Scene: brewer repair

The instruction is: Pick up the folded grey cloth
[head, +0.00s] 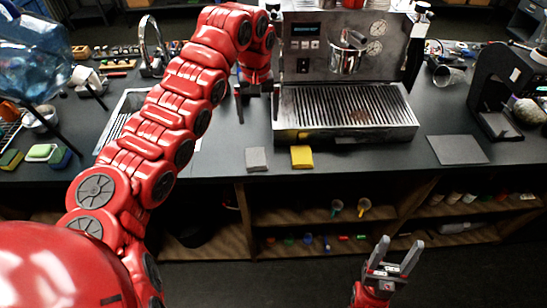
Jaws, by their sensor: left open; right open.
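The folded grey cloth (257,158) lies flat near the front edge of the dark counter, just left of a folded yellow cloth (302,157). My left gripper (256,104) hangs pointing down, further back than the grey cloth and at the left side of the espresso machine. It is open, with dark fingers spread and nothing seen between them. My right gripper (394,254) is open and empty, with its fingers pointing up, in front of the shelves below the counter and well away from the cloth.
The espresso machine (345,115) with its slatted drip tray stands behind the cloths. My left arm crosses over the sink (121,117). A flat grey mat (457,150) and a black grinder (500,90) are at right. Sponges (42,153) lie at far left.

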